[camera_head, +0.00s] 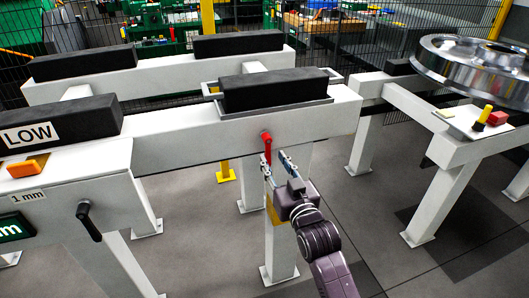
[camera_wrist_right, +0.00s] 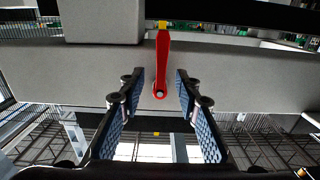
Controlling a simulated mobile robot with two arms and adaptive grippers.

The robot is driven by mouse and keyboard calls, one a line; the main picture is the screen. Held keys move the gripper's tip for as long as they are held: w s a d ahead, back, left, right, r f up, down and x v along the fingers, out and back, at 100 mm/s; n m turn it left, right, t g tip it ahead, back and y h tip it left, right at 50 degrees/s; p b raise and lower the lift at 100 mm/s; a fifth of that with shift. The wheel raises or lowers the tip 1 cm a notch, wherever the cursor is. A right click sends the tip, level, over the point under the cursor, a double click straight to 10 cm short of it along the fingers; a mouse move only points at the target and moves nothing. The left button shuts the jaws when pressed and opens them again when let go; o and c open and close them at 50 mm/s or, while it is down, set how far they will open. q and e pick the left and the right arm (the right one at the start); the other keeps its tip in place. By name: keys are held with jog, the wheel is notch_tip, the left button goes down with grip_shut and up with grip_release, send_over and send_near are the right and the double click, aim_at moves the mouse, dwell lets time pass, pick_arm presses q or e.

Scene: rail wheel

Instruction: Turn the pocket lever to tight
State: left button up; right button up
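The red pocket lever (camera_head: 266,145) is on the front face of the white beam (camera_head: 312,122), below a black block (camera_head: 275,90) in a grey pocket. In the head view it hangs roughly straight down. My right gripper (camera_head: 275,162) is open just in front of the lever, reaching in from below. In the right wrist view the red lever (camera_wrist_right: 162,65) stands upright in the picture, between and beyond the open fingers (camera_wrist_right: 160,88). There is a clear gap on both sides, and the fingers hold nothing. My left gripper is not in view.
A black handle (camera_head: 88,220) is on the white stand at left, near a LOW label (camera_head: 30,134) and an orange piece (camera_head: 28,166). A shiny metal wheel (camera_head: 475,68) sits above the right stand. Floor around the beam's legs is clear.

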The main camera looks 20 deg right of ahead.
aim_at(268, 153)
jog(key=shift+w+a, duration=0.15)
jog(key=shift+w, duration=2.45)
jog(key=shift+c, duration=0.6)
grip_shut()
jog(key=shift+f, duration=0.1)
